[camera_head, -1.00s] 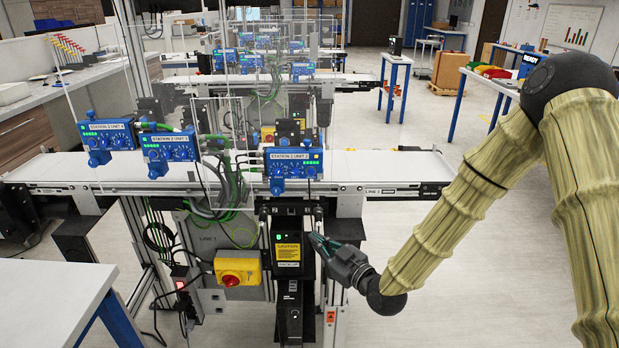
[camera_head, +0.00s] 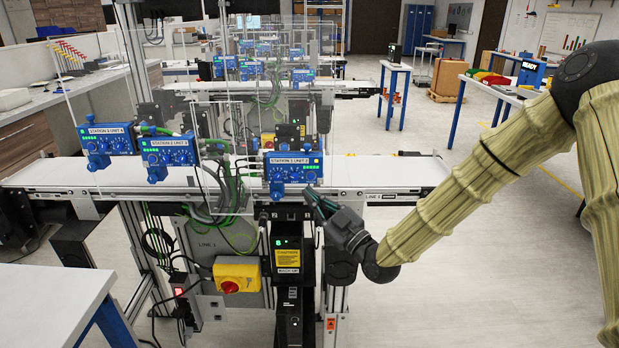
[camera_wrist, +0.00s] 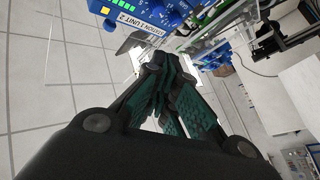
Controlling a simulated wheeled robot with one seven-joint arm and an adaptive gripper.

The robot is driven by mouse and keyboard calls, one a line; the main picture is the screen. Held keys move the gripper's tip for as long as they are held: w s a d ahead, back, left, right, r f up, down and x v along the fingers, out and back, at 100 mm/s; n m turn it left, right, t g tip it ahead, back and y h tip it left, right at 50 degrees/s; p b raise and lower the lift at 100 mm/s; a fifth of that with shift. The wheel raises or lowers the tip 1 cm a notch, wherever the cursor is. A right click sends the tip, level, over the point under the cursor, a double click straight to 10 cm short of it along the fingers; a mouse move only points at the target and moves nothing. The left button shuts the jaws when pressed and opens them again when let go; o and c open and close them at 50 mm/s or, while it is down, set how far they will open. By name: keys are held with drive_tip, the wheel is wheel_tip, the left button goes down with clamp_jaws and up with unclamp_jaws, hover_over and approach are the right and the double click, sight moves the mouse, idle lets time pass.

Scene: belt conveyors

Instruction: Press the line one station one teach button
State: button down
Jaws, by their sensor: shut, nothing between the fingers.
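In the wrist view the blue box (camera_wrist: 172,14) shows at the top, with a label that seems to read "STATION 1 UNIT 2" and a yellow light beside green ones. I cannot single out the teach button. My gripper (camera_head: 311,193) is shut and empty, just below and right of the box's lower right corner. In the wrist view its closed fingertips (camera_wrist: 154,62) point up toward the label; whether they touch the box is unclear.
The conveyor belt (camera_head: 385,172) runs behind the box. Two more blue boxes (camera_head: 168,153) (camera_head: 107,140) hang to the left. Below are a black unit with a yellow label (camera_head: 288,258) and a yellow switch box with a red knob (camera_head: 237,276).

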drive_tip(key=shift+w, duration=4.05)
drive_tip(key=shift+w+b, duration=0.1)
drive_tip(key=shift+b, duration=0.25)
drive_tip(key=shift+w, duration=0.3)
drive_tip(key=shift+w+b, duration=0.35)
drive_tip(key=shift+b, duration=0.15)
drive_tip(key=shift+s, duration=0.8)
drive_tip(key=shift+s, duration=0.1)
drive_tip(key=shift+s+b, duration=0.65)
drive_tip(key=shift+s, duration=1.75)
